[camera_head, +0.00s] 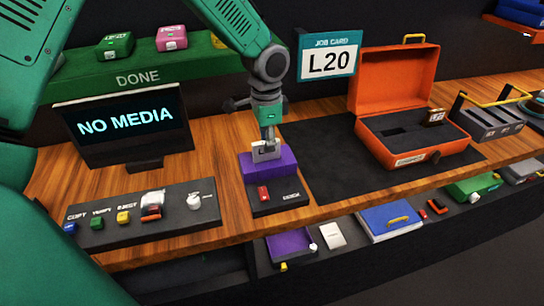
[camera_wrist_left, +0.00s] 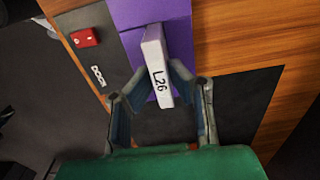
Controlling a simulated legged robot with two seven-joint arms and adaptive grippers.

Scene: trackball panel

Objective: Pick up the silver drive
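The silver drive (camera_head: 266,153) stands upright at the purple dock (camera_head: 262,166) on the bench. In the left wrist view the drive (camera_wrist_left: 157,65) bears the label L26, and purple housing (camera_wrist_left: 160,12) lies behind it. My left gripper (camera_head: 265,140) points down at the dock from above. Whether the drive's lower end is still inside the dock is hidden. My right gripper is not in view.
An open orange case (camera_head: 390,155) stands right of the dock on a dark mat (camera_head: 340,185). A NO MEDIA screen (camera_head: 125,120) and a button panel (camera_head: 130,222) are to the left. The job card (camera_head: 329,58) reads L20. A lower front shelf holds several items.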

